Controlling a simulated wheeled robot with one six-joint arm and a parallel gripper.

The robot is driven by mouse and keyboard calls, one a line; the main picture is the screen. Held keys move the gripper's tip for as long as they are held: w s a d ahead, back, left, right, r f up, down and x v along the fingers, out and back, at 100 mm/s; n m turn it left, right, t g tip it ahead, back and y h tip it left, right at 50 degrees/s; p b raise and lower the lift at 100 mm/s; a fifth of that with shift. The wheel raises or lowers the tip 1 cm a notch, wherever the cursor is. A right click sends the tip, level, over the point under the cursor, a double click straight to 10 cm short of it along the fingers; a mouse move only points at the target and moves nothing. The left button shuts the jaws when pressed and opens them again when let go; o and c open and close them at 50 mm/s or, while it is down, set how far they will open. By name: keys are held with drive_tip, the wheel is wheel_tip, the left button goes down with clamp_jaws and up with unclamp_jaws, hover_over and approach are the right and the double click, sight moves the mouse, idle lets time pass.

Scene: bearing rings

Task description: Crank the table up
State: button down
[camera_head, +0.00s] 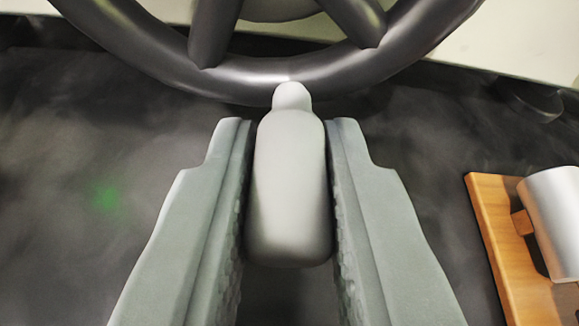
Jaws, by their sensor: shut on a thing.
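A dark spoked handwheel (290,78) fills the top of the view, with its upper part cut off. A light grey crank handle (290,190) is attached at the bottom of its rim and points toward me. My gripper (289,135) has its two grey fingers on either side of the handle and is shut on it. The handle's knobbed end by the rim stands out beyond the fingertips. The table that the crank moves cannot be made out for certain.
A wooden board (492,240) with a silver cylinder (556,215) on it lies at the right edge. A pale panel (510,40) stands behind the wheel. The dark, mottled surface (80,150) to the left is clear, apart from a faint green glow.

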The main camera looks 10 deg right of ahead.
drive_tip(key=shift+a+f+m+y, duration=0.1)
drive_tip(key=shift+a+m+y, duration=0.55)
drive_tip(key=shift+m, duration=0.35)
drive_tip(key=shift+a+m+y, duration=0.55)
drive_tip(key=shift+a+m, duration=0.05)
drive_tip(key=shift+m, duration=0.4)
drive_tip(key=a+m+y, duration=0.1)
drive_tip(key=a+r+m+t+y, duration=0.1)
drive_tip(key=m, duration=0.1)
drive_tip(key=shift+m, duration=0.3)
drive_tip(key=m, duration=0.1)
drive_tip(key=a+r+m+t+y, duration=0.1)
drive_tip(key=m, duration=0.1)
drive_tip(key=shift+a+r+m+y, duration=0.15)
drive_tip(key=shift+r+m+y, duration=0.1)
drive_tip(key=shift+m+y, duration=0.05)
drive_tip(key=shift+a+r+m+t+y, duration=0.25)
drive_tip(key=shift+r+m, duration=0.2)
drive_tip(key=shift+m, duration=0.45)
drive_tip(key=shift+r+m+t+y, duration=0.15)
drive_tip(key=shift+r+m+t, duration=0.25)
drive_tip(key=shift+m, duration=0.5)
drive_tip(key=c, duration=1.3)
unclamp_jaws()
